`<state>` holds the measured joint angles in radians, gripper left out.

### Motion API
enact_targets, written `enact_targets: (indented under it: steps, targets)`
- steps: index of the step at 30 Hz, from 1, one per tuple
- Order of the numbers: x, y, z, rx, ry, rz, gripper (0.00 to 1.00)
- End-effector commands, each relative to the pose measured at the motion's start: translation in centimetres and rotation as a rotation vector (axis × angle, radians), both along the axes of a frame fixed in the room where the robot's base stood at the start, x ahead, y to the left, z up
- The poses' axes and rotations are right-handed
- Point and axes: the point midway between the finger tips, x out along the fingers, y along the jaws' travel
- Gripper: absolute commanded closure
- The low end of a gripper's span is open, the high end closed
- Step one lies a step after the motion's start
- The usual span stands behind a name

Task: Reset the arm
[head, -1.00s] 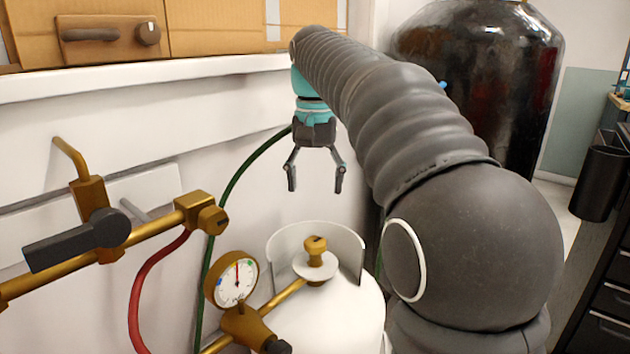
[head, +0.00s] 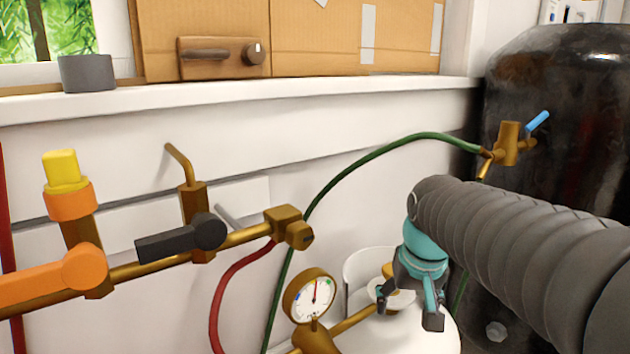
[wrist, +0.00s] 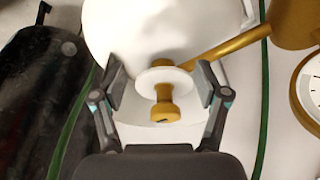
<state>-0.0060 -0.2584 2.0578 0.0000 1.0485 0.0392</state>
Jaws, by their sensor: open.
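My gripper (head: 409,309) hangs at the end of my dark ribbed arm, at the lower right of the head view, over the top of the white cylinder (head: 433,335). Its jaws are open. In the wrist view, the two fingers of my gripper (wrist: 160,88) stand on either side of the brass valve knob (wrist: 163,108) and its white disc (wrist: 160,80). A gap shows on each side of the knob. In the head view the gripper partly hides the knob and the disc (head: 400,300).
A pressure gauge (head: 311,296) and brass pipework with a black-handled valve (head: 182,238) stand left of the gripper. A green hose (head: 345,182) arches to a blue-handled valve (head: 509,142) on the dark tank (head: 590,110). A red hose (head: 222,290) hangs in front.

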Motion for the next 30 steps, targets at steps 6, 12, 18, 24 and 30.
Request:
enact_targets:
  steps: [6,12,18,24,30]
  targets:
    - [-7.5,-0.1,-3.7,-0.012,-0.079,0.034,0.26]
    - [-12.9,-0.2,-6.0,-0.013,-0.12,0.033,0.26]
    - [-14.3,-0.2,-4.9,-0.015,-0.185,0.031,0.26]
    - [-14.5,-0.2,-4.6,-0.015,-0.197,0.031,0.26]
    - [-14.5,-0.2,-4.6,-0.015,-0.197,0.031,0.26]
